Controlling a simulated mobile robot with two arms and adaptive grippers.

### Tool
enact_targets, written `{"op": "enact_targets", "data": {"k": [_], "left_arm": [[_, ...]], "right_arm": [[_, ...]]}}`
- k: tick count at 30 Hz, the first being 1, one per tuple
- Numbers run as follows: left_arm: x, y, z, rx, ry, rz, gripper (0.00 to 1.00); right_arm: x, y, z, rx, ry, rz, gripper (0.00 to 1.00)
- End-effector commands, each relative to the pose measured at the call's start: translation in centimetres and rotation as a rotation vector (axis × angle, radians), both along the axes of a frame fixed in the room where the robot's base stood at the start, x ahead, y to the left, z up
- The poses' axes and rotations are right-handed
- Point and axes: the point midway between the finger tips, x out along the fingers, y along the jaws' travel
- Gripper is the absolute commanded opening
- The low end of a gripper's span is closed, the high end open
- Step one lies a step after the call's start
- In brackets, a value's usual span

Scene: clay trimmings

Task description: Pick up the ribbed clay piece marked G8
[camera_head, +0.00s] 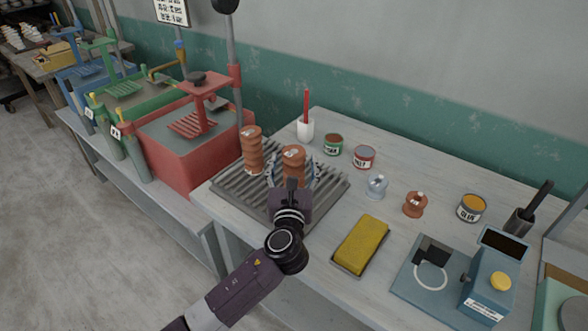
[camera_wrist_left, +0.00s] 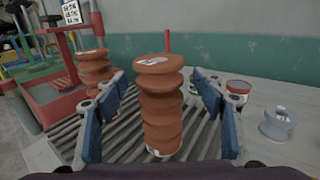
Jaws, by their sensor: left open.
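Two brown-orange ribbed clay pieces stand upright on a grey slatted rack (camera_head: 233,189). The nearer piece (camera_head: 293,153) is between the open blue-padded fingers of my left gripper (camera_head: 294,170). In the left wrist view this piece (camera_wrist_left: 162,108) stands in the middle, with a visible gap to the finger pads on either side. The other piece (camera_head: 252,152) stands to its left, outside the fingers; it also shows in the left wrist view (camera_wrist_left: 95,70). Small pale labels are on their tops, but I cannot read the marks. My right gripper is not in view.
A red press (camera_head: 195,135) stands left of the rack.

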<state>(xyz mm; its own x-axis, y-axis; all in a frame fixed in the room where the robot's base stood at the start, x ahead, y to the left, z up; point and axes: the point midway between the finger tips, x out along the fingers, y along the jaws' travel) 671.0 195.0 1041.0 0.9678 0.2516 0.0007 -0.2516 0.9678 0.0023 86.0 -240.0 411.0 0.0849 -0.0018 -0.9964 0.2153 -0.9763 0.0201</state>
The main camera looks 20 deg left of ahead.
Motion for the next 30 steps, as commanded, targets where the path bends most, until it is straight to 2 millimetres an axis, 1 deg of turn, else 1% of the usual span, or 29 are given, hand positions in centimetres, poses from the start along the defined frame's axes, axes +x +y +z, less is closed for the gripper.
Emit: {"op": "enact_targets", "data": {"k": [1,4,12,18,27,29,30], "left_arm": [[0.59,0.15,0.07,0.0,0.0,0.001,0.63],[1.25,0.32,0.0,-0.001,0.001,0.0,0.63],[1.41,0.36,-0.08,-0.002,0.0,0.0,0.62],[1.39,0.36,-0.08,-0.002,0.0,0.0,0.4],[1.38,0.36,-0.09,-0.002,0.0,0.0,0.07],[1.38,0.36,-0.09,-0.002,0.0,0.0,0.01],[1.42,0.35,0.2,-0.002,-0.005,-0.001,0.0]], "right_arm": [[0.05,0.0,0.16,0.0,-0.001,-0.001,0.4],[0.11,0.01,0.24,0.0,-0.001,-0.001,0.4],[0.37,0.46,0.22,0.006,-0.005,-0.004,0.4],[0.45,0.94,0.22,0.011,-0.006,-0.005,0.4],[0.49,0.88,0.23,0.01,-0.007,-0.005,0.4],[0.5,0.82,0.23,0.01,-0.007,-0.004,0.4],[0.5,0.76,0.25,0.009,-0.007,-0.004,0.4]]}}
